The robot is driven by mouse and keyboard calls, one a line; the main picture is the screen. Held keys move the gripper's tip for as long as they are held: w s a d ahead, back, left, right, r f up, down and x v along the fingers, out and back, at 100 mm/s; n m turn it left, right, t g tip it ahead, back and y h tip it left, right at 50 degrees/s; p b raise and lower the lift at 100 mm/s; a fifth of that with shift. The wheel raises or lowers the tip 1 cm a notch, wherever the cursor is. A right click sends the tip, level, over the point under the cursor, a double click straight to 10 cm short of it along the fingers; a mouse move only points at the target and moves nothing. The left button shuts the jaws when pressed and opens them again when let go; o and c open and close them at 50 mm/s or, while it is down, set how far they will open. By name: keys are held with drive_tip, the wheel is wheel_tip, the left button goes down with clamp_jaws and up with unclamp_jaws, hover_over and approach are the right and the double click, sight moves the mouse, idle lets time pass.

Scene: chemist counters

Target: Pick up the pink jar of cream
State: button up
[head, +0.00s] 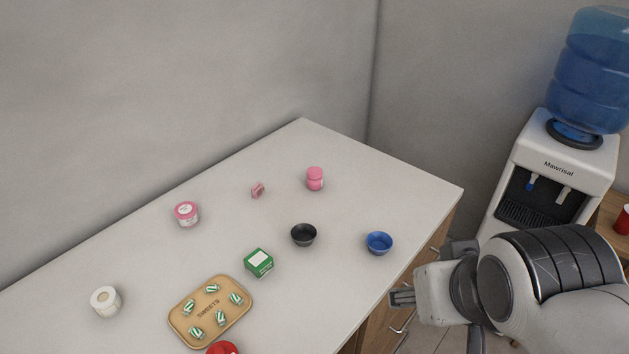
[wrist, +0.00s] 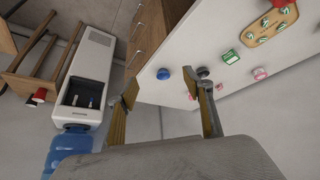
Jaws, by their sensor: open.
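The pink jar of cream (head: 187,214) is a short, wide jar with a pale label. It stands upright on the white counter, left of the middle in the head view. In the wrist view, a pink jar that looks like it (wrist: 260,73) shows at the right. My gripper (head: 402,296) is beyond the counter's right edge in the head view, far from the jar. In the wrist view my gripper (wrist: 165,88) is open, with nothing between its fingers.
A taller pink container (head: 315,179), small pink item (head: 257,190), black bowl (head: 303,235), blue bowl (head: 379,243), green box (head: 259,262), sweets tray (head: 246,291), white roll (head: 105,301) and red object (head: 222,348) share the counter (head: 130,255). A water dispenser (head: 550,150) stands right.

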sight(317, 173)
drive_tip(key=w+d+n+t, duration=0.25)
drive_tip(key=w+t, duration=0.25)
drive_tip(key=w, duration=2.9)
drive_tip(key=w+a+f+n+y, duration=0.1)
drive_tip(key=w+a+f+y, duration=0.1)
drive_tip(key=w+f, duration=0.3)
drive_tip(key=w+a+f+n+y, duration=0.1)
drive_tip(key=w+a+f+y, duration=0.1)
drive_tip(key=w+a+f, duration=0.2)
drive_tip(key=w+a+f+n+y, duration=0.1)
drive_tip(key=w+a+f+y, duration=0.1)
drive_tip(key=w+f, duration=0.4)
drive_tip(key=shift+w+a+f+n+t+y, duration=0.15)
drive_tip(key=shift+a+f+n+t+y, duration=0.2)
drive_tip(key=shift+a+f, duration=0.6)
drive_tip(key=shift+a+f+y, duration=0.25)
drive_tip(key=shift+f+y, duration=0.1)
drive_tip(key=shift+f, duration=0.3)
drive_tip(key=shift+x, duration=1.35)
